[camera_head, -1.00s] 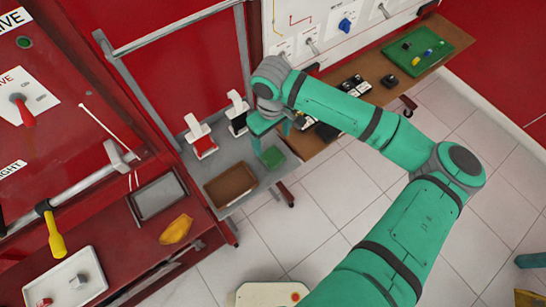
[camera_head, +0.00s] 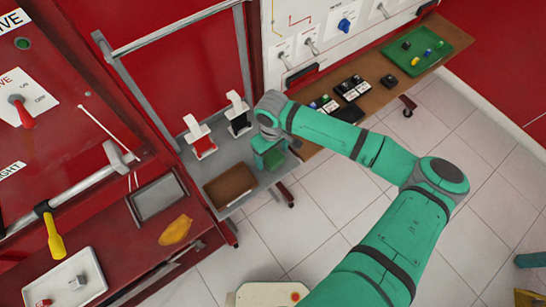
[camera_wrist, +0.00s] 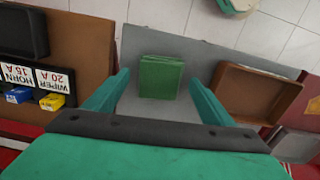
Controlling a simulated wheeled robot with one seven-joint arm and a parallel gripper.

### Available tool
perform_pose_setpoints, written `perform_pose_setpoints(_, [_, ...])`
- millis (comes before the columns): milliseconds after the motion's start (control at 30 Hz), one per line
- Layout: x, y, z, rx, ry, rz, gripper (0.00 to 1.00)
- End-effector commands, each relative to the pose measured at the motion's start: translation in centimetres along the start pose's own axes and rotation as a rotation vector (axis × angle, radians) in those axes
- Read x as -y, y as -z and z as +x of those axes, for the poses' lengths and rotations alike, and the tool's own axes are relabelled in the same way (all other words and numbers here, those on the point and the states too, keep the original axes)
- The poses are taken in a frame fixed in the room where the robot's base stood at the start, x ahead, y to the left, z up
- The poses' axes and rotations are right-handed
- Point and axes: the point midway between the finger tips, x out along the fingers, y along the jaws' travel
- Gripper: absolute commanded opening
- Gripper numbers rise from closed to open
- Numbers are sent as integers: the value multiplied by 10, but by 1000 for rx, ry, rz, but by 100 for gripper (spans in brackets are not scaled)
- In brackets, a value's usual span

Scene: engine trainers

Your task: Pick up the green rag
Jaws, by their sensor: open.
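The green rag (camera_wrist: 160,77) lies folded into a flat square on a grey shelf (camera_wrist: 200,50), near the shelf's edge. In the head view the rag (camera_head: 274,160) shows only partly behind my gripper (camera_head: 270,150). In the wrist view my gripper (camera_wrist: 155,92) is open, with one teal finger to the left of the rag and one to the right. The rag lies between and slightly beyond the fingertips, and nothing is in the grip. I cannot tell the exact height of the fingertips above the shelf.
A brown tray (camera_head: 247,193) sits beside the rag. A brown bench (camera_head: 440,62) with labelled switches and a green tray (camera_head: 458,45) is to the right.

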Motion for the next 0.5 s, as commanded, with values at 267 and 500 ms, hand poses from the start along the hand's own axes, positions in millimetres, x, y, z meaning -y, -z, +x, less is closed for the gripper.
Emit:
perform_pose_setpoints(267, [0, 0, 0, 0, 0, 1, 43])
perform_pose_setpoints(500, [0, 0, -1, 0, 0, 1, 32])
